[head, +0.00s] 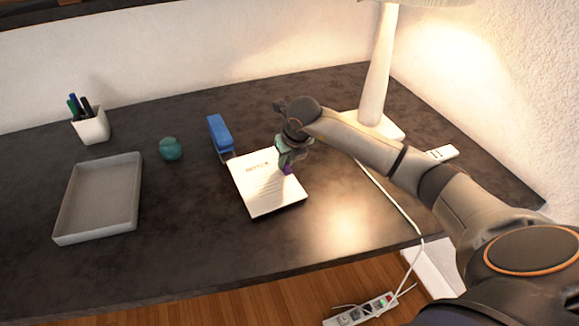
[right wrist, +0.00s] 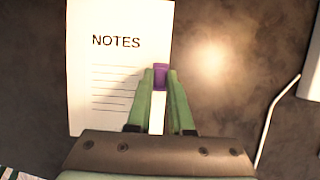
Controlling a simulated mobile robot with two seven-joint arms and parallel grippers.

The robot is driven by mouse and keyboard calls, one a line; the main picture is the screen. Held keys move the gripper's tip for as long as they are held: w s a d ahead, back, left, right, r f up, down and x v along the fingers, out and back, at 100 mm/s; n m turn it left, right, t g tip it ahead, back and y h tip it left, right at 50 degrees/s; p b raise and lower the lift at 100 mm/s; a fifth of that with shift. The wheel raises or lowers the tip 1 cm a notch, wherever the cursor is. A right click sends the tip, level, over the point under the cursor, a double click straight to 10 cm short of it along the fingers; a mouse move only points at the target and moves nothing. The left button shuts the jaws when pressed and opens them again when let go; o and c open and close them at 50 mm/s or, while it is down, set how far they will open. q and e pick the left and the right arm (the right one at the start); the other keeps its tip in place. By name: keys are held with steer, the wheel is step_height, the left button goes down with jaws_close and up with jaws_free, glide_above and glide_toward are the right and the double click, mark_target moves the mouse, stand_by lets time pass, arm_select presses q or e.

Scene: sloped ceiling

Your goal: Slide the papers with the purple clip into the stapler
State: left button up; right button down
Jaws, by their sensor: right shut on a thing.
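The white papers (head: 262,190) headed NOTES lie at the middle of the dark desk, and they fill the left part of the right wrist view (right wrist: 110,70). The purple clip (right wrist: 160,76) sits at their right edge. My right gripper (head: 287,168) is shut on the purple clip, with its green fingertips (right wrist: 160,84) on either side of it. The blue stapler (head: 220,135) stands just behind the papers' far left corner. Whether the papers' corner touches the stapler or lies in its mouth cannot be told. My left gripper is not in view.
A grey tray (head: 60,235) and a teal ball-like object (head: 170,149) lie to the left. A white pen cup (head: 92,127) stands behind them. A lamp (head: 378,75), a white cable and a remote (head: 440,154) are at right. The desk front is clear.

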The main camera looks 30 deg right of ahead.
steer(key=shift+w+d+b, duration=0.15)
steer(key=shift+w+b, duration=0.3)
steer(key=shift+w, duration=0.4)
steer(key=shift+w+d+b, duration=0.1)
steer(key=shift+w+b, duration=0.35)
steer(key=shift+w, duration=0.25)
steer(key=shift+w+d+f+b, duration=0.1)
steer(key=shift+w+b, duration=0.45)
steer(key=shift+w, duration=0.4)
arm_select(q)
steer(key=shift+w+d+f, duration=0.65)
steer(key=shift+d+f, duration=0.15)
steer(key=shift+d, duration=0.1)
arm_select(e)
steer(key=shift+w+d, duration=0.1)
steer(key=shift+w, duration=0.2)
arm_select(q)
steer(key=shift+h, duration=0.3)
arm_select(e)
steer(key=c, duration=0.8)
jaws_free()
steer(key=shift+c, duration=0.2)
steer(key=shift+o, duration=0.5)
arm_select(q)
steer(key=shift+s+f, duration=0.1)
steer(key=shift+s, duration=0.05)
